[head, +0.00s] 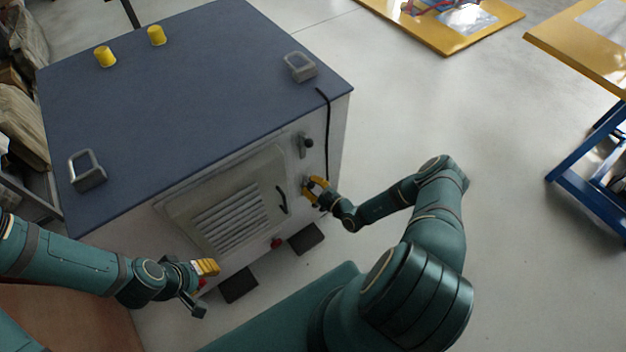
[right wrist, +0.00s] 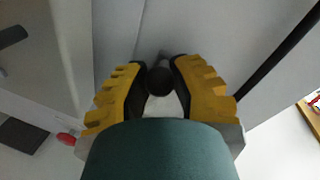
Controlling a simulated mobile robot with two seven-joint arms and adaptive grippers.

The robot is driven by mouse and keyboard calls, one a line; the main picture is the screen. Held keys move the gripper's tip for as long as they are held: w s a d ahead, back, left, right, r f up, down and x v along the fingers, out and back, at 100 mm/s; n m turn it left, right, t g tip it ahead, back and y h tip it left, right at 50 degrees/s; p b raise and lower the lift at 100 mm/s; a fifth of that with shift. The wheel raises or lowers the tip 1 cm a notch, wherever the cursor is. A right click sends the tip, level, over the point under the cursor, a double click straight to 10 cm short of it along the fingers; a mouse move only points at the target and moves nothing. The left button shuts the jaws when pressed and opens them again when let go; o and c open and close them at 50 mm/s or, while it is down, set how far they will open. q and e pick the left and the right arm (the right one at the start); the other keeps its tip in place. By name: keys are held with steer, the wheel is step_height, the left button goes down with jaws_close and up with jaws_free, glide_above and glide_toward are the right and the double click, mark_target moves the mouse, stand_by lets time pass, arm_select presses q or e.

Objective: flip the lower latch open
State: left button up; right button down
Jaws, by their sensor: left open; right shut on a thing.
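The grey cabinet (head: 185,215) has a vented door on its front with a dark curved handle (head: 282,200). The upper latch (head: 305,143), with a dark knob, sits right of the door. My right gripper (head: 311,187) is at the lower latch below it and mostly hides it in the head view. In the right wrist view the yellow fingers (right wrist: 160,80) are shut on the dark round knob of the lower latch (right wrist: 159,84). Whether that latch is turned cannot be told. My left gripper (head: 207,287) is open and empty, near the lower left of the cabinet front.
The blue cabinet top (head: 200,85) carries two yellow caps (head: 105,57) and two metal handles (head: 299,66). A black cable (head: 327,130) hangs down the front, right of the latches. Open floor lies to the right, before a blue-legged table (head: 590,165).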

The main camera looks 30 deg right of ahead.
steer(key=shift+a+n+p, duration=0.25)
steer(key=shift+n+p, duration=0.35)
steer(key=shift+f, duration=0.1)
steer(key=c, duration=0.7)
jaws_free()
steer(key=shift+c, duration=0.2)
steer(key=v, duration=1.2)
steer(key=shift+a, duration=0.1)
